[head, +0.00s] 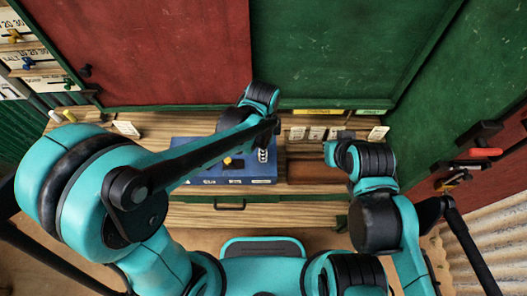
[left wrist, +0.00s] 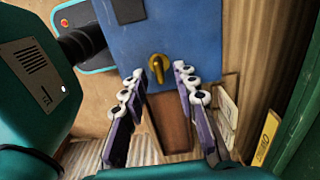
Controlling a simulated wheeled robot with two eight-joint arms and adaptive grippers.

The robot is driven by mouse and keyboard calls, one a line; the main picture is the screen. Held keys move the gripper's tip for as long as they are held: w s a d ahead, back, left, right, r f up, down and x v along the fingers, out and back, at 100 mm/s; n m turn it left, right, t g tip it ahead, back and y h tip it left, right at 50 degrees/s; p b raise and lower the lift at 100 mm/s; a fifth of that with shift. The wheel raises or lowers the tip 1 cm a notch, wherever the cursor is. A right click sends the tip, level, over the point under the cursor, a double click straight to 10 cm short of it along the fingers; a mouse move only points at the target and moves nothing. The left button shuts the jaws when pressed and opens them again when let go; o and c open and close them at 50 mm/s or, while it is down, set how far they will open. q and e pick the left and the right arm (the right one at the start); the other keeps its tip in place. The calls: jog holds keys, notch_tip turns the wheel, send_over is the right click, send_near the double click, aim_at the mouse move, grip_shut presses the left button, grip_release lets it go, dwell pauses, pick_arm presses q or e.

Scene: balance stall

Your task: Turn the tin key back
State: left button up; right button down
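The yellow tin key (left wrist: 158,66) sticks out of the face of a blue box (left wrist: 195,35) in the left wrist view. My left gripper (left wrist: 157,78) is open, with its fingertips apart on either side of the key and no clear contact. In the head view the blue box (head: 205,175) stands on the wooden counter. My left gripper (head: 263,155) is seen there at the box's right part, its fingers partly hidden by my arm. My right arm is bent over the counter's right side, and its gripper fingers do not show.
A brown block (head: 309,171) lies right of the box. Small white cards (head: 315,133) stand along the counter's back. A drawer with a dark handle (head: 229,205) is below the box. Green and red panels rise behind. A red-handled tool (head: 485,152) is at the right.

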pick_arm(q)
jog(key=shift+a+f, duration=0.1)
jog(key=shift+f, duration=0.55)
grip_shut()
